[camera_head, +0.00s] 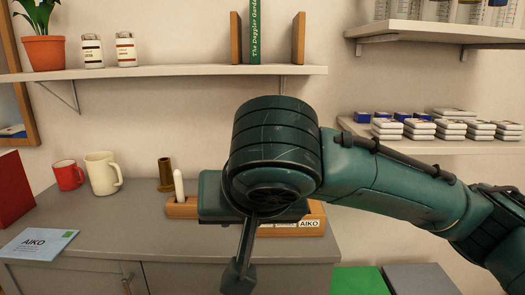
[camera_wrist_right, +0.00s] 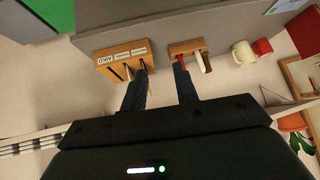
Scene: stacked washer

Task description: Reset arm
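My right arm (camera_head: 385,185) comes in from the right in the head view and bends down over the grey counter. My right gripper (camera_head: 238,276) points down there, in front of the wooden holder, with its fingers seen nearly edge-on. The labelled wooden holder (camera_wrist_right: 122,50) lies beyond the left finger, and a wooden piece with red and white items (camera_wrist_right: 187,47) lies beyond the right finger. My left gripper is not in view.
A red mug (camera_head: 68,175), a cream mug (camera_head: 102,173) and a blue AIKO card (camera_head: 38,244) are on the counter's left. The wooden holder (camera_head: 182,209) is partly hidden by my arm. Shelves (camera_head: 160,74) hang above. A green surface (camera_head: 358,281) is low at right.

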